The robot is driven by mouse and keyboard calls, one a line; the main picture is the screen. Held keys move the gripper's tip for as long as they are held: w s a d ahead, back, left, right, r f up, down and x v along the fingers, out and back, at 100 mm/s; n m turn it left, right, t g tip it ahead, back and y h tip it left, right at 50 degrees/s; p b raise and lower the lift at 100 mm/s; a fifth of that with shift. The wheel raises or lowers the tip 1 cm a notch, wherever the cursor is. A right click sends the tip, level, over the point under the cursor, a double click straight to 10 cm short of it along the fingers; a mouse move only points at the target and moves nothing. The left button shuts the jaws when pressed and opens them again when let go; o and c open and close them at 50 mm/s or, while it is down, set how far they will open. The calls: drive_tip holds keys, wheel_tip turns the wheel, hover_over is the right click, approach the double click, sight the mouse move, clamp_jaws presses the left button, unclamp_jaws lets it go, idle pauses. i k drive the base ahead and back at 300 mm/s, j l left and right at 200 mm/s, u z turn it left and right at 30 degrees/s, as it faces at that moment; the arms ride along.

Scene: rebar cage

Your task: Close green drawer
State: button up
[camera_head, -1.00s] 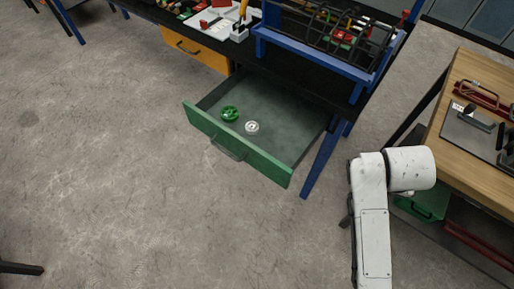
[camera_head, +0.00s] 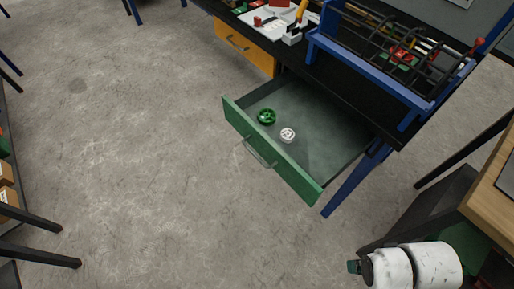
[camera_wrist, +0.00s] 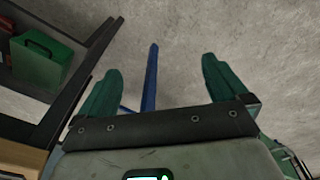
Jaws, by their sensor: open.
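The green drawer (camera_head: 273,154) stands pulled well open under the black workbench in the head view. It has a metal bar handle (camera_head: 259,152) on its front. Inside it lie a green round part (camera_head: 266,117) and a white round part (camera_head: 288,135). My gripper (camera_wrist: 158,85) shows in the wrist view with its two green fingers wide apart and nothing between them. In the head view my arm is at the lower right, well apart from the drawer, and the gripper is mostly hidden there.
An orange drawer (camera_head: 245,46) beside the green one is shut. A blue bench leg (camera_head: 352,186) stands right of the open drawer. A wooden-topped table (camera_head: 494,192) is at the right, close to my arm. The concrete floor in front of the drawer is clear.

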sight(328, 140)
drive_tip(key=i+l+u, duration=0.2)
drive_tip(key=l+u, duration=0.2)
drive_tip(key=l, duration=0.2)
drive_tip(key=i+l+u, duration=0.1)
drive_tip(key=l+u, duration=0.3)
drive_tip(key=l, duration=0.25)
drive_tip(key=l+u, duration=0.45)
drive_tip(key=l, duration=0.2)
drive_tip(key=i+j+u, duration=0.15)
drive_tip(key=j, duration=0.25)
drive_tip(key=i+j+u, duration=0.15)
drive_tip(key=j, duration=0.2)
drive_tip(key=i+j+u, duration=0.15)
drive_tip(key=j, duration=0.25)
drive_tip(key=k, duration=0.05)
